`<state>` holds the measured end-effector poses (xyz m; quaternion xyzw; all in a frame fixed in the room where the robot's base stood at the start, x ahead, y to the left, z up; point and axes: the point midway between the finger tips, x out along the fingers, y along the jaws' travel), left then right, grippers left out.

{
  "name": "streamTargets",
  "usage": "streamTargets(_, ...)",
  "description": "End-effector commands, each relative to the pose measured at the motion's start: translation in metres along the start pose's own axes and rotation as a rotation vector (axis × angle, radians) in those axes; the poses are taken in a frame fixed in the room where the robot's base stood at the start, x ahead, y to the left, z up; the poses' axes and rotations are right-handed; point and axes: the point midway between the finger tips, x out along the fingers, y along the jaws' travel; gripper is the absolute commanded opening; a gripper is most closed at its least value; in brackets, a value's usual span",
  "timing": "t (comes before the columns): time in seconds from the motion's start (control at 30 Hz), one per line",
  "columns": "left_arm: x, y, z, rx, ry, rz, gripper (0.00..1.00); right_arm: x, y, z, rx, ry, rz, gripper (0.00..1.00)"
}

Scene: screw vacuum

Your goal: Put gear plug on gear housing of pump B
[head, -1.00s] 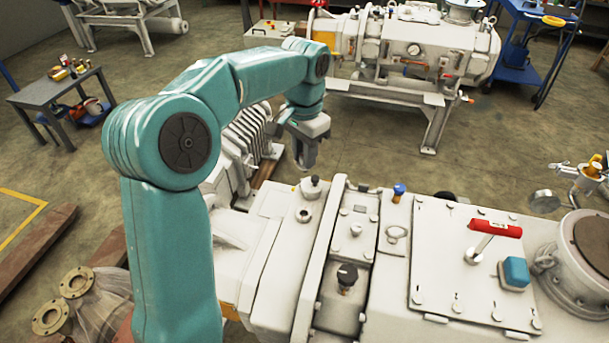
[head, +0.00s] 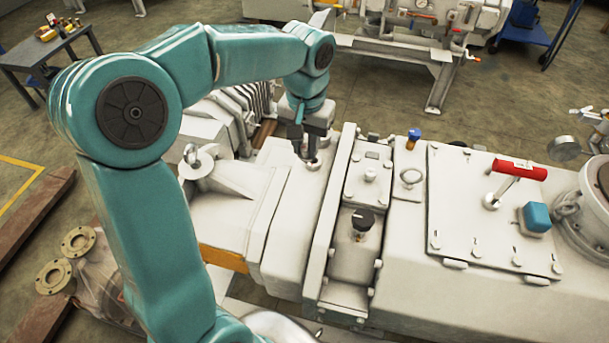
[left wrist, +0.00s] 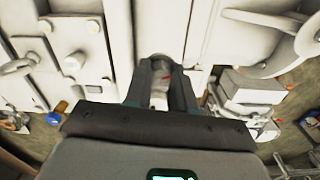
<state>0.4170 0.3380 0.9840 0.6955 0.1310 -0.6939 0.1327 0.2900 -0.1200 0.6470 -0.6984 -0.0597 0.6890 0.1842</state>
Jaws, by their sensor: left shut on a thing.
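My left gripper (head: 308,150) points down over the top of the white gear housing (head: 292,195) in the head view. Its fingers are shut on the gear plug, which the fingers mostly hide. Just below the fingertips a pale ring of the housing opening (head: 313,166) shows in part. In the left wrist view the gripper (left wrist: 160,88) has a small pale piece between its fingers, and the white housing lies beyond. I cannot tell whether the plug sits in the opening or just above it. My right gripper is not in view.
Another pump (head: 400,45) stands behind. A small table (head: 45,42) is at the far left.

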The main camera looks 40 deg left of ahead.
Motion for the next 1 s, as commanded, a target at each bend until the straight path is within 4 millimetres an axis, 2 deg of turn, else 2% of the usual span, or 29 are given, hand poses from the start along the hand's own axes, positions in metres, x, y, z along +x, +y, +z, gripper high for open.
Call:
streamTargets(0.03,0.016,0.000,0.001,0.001,-0.005,-0.001,0.00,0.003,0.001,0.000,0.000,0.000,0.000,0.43)
streamTargets(0.1,0.030,0.000,0.000,0.001,-0.003,-0.001,0.00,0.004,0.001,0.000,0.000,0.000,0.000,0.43)
streamTargets(0.33,0.054,0.000,0.000,0.001,-0.001,0.000,0.00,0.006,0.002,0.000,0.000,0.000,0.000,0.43)
streamTargets(0.53,0.086,-0.001,0.001,0.001,-0.003,-0.001,0.00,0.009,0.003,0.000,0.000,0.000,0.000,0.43)
streamTargets(1.0,0.096,-0.002,0.001,0.002,0.001,0.000,0.00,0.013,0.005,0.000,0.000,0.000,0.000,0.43)
